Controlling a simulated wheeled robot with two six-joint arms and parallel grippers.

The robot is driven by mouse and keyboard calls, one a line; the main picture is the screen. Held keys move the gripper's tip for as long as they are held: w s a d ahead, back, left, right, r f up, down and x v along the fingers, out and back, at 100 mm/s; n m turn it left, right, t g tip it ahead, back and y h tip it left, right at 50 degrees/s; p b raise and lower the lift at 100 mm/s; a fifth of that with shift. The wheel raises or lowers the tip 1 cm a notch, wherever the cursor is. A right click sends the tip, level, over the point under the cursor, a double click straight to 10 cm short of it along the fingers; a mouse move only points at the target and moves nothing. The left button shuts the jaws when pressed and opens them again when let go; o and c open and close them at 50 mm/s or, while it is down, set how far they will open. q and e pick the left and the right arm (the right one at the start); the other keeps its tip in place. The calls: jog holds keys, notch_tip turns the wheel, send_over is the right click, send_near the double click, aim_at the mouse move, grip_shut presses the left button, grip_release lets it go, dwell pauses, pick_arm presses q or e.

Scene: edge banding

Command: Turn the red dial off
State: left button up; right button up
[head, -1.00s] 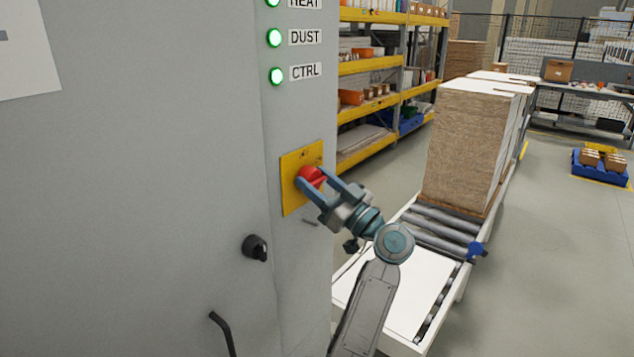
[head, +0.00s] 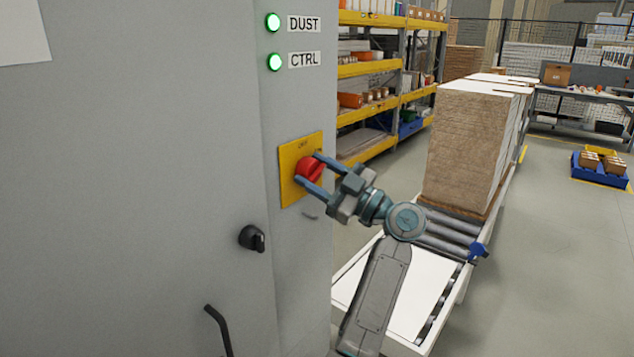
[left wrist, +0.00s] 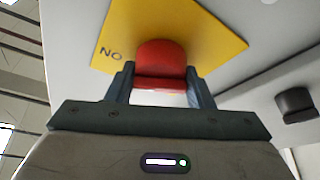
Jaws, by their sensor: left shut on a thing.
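The red dial (head: 307,167) sits on a yellow plate (head: 290,188) on the side face of a grey cabinet (head: 150,190). My left gripper (head: 308,171) is shut on the dial, one finger above it and one below. The left wrist view shows the red dial (left wrist: 160,62) between the two fingers (left wrist: 158,88), in front of the yellow plate (left wrist: 215,45). Letters that look like "NO" show beside the dial there; other markings are too small or hidden. My right gripper is not in view.
Green lamps labelled DUST (head: 273,22) and CTRL (head: 275,62) are lit above the plate. A black knob (head: 252,238) and a dark handle (head: 218,328) are on the cabinet. A roller conveyor (head: 455,235) with stacked boards (head: 470,145) stands to the right.

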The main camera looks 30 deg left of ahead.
pick_arm(q)
jog(key=n, duration=0.1)
jog(key=n+g+b, duration=0.1)
jog(key=n+h+b, duration=0.1)
jog(key=n, duration=0.1)
jog(key=shift+f+g, duration=0.25)
jog(key=shift+g, duration=0.15)
jog(key=n+g+h+b, duration=0.1)
jog(key=n+b, duration=0.2)
jog(key=n, duration=0.1)
jog(key=shift+b, duration=0.3)
jog(key=shift+n+g+h+b, duration=0.45)
jog(key=shift+n+b, duration=0.35)
jog(key=shift+n, duration=0.4)
jog(key=shift+r+n+h+b, duration=0.1)
jog(key=shift+n+h+b, duration=0.45)
jog(key=shift+n+b, duration=0.8)
jog(key=shift+n, duration=0.45)
jog(key=shift+r+h, duration=0.15)
jog(key=shift+h, duration=0.15)
jog(key=shift+n, duration=0.3)
jog(key=o, duration=1)
jog(key=shift+a, duration=0.1)
jog(key=shift+c, duration=0.2)
